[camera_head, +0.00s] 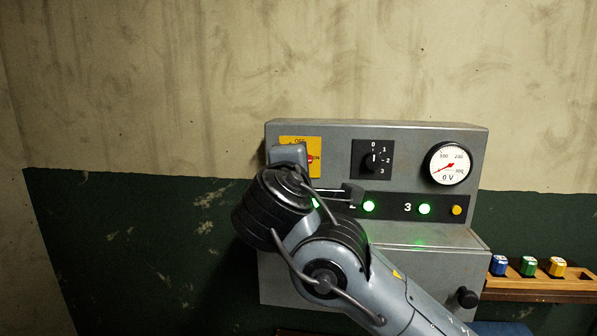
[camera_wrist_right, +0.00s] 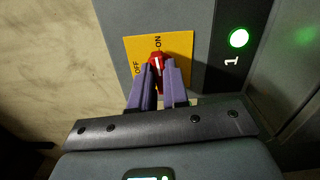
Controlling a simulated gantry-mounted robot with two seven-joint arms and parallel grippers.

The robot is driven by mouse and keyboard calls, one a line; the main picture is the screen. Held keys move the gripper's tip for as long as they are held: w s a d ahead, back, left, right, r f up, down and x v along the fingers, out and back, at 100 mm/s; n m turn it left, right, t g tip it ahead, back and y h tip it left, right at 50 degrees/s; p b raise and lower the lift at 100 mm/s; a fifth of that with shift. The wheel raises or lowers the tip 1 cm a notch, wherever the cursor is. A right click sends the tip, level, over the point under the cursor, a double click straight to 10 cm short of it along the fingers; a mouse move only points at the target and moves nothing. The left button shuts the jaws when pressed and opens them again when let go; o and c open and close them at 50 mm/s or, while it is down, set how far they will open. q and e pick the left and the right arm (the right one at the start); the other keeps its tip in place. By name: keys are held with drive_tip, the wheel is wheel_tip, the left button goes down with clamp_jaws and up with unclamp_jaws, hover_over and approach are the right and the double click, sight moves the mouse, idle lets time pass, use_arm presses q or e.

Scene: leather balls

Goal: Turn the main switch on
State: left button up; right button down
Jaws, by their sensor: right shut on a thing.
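The main switch is a red knob (camera_wrist_right: 156,60) on a yellow plate (camera_wrist_right: 184,45) marked OFF and ON. My right gripper (camera_wrist_right: 159,75) is shut on the knob, with one purple finger on each side. The white mark on the knob appears to point toward ON. In the head view the yellow plate (camera_head: 288,141) is at the upper left of a grey control box (camera_head: 335,135). A sliver of the red knob (camera_head: 310,159) shows there beside my right wrist, which hides the fingers. My left gripper is not in view.
The box carries a black rotary dial (camera_head: 374,159) and a round gauge (camera_head: 450,164) reading near zero. Green lamps (camera_head: 424,209) are lit below. A wooden shelf (camera_head: 540,284) with coloured items is at right. My right arm covers the box's lower left.

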drive_tip(key=shift+m, duration=0.7)
drive_tip(key=c, duration=1.1)
unclamp_jaws()
drive_tip(key=s, duration=0.3)
drive_tip(key=s+a, duration=0.1)
drive_tip(key=s, duration=0.6)
drive_tip(key=shift+s+a+b, duration=0.3)
drive_tip(key=shift+s+b, duration=0.1)
